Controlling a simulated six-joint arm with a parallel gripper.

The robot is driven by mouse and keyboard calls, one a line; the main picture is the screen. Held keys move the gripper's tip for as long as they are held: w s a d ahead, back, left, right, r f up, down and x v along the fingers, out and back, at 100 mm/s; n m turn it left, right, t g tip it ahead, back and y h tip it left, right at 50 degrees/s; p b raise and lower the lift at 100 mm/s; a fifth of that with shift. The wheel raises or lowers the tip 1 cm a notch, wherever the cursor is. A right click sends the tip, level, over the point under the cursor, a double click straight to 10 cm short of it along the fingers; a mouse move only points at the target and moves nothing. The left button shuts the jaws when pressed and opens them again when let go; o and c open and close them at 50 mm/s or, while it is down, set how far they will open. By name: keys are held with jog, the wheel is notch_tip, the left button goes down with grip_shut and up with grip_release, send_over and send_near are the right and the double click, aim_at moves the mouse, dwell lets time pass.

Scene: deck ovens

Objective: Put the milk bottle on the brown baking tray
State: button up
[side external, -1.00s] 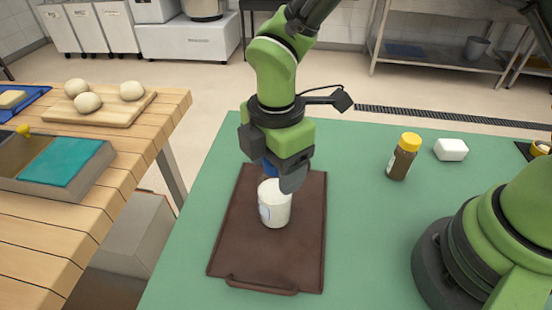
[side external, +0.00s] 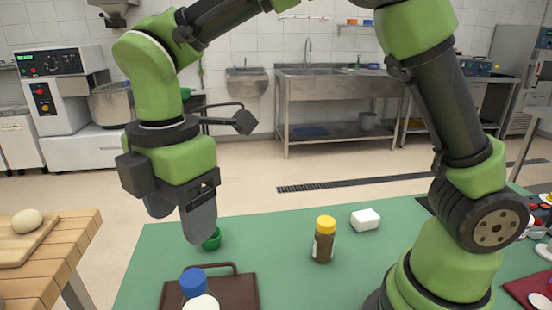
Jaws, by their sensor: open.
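The milk bottle (side external: 195,284), white with a blue cap, is at the bottom edge of the side external view. It looks upright over the brown baking tray (side external: 240,289); its lower part is cut off by the frame. The tray lies on the green table top, with its far handle and part of its surface showing. My gripper (side external: 178,214) is open and empty, above the bottle and apart from its cap.
A brown jar with a yellow lid (side external: 324,240) and a white block (side external: 365,219) stand right of the tray. A small green container (side external: 212,240) is partly hidden behind my gripper. A wooden table (side external: 62,243) with dough is at the left.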

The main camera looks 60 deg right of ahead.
jog(key=s+d+r+m+t+y, duration=0.25)
jog(key=s+d+r+m, duration=0.35)
jog(key=d+r+m, duration=0.4)
jog(key=s+d+f+m+t, duration=0.2)
jog(key=s+d+m+t, duration=0.2)
jog(key=s+m, duration=0.3)
jog(key=m, duration=0.5)
jog(key=shift+s+d+f+t, duration=0.15)
jog(key=shift+s+d+t, duration=0.05)
jog(key=shift+s+t, duration=0.15)
